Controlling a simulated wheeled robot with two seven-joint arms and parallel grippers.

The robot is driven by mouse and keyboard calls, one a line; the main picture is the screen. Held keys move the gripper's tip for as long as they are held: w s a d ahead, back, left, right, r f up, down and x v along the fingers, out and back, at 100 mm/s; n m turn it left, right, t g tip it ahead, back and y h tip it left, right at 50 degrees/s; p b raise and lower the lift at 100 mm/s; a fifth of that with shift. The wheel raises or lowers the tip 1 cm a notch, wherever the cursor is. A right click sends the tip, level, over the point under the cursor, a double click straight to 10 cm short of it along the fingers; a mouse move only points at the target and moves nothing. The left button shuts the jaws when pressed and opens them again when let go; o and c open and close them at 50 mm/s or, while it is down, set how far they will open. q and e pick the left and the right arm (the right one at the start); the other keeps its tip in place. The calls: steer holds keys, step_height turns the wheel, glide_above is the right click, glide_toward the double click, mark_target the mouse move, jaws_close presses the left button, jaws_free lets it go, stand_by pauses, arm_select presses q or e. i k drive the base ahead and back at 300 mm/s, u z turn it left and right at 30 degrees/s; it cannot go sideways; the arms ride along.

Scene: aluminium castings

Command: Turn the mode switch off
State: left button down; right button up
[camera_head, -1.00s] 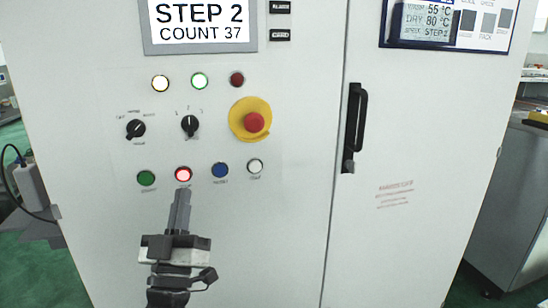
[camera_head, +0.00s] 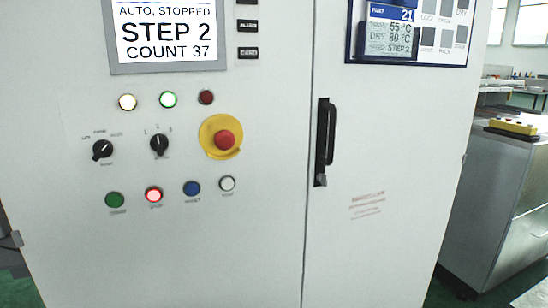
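The mode switch (camera_head: 103,150) is a black rotary knob at the left of the cabinet's control panel. Small labels arc above it; the leftmost seems to read OFF, and the others are hard to read. The knob's pointer is tilted, and I cannot tell exactly which label it points at. A second black selector knob (camera_head: 159,145) sits to its right. The display (camera_head: 167,32) reads "AUTO, STOPPED, STEP 2, COUNT 37". Neither of my grippers is in view.
A red emergency stop (camera_head: 225,140) is at right. Below are green (camera_head: 115,200), lit red (camera_head: 154,194), blue (camera_head: 191,188) and white (camera_head: 227,183) buttons. A door handle (camera_head: 325,142) sticks out.

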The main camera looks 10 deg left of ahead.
mark_target(103, 148)
steer(key=u, duration=1.85)
steer(key=k, duration=1.3)
steer(key=u, duration=1.2)
steer(key=i, duration=0.95)
steer(key=z, duration=0.55)
steer(key=i, duration=0.9)
steer(key=z, duration=1)
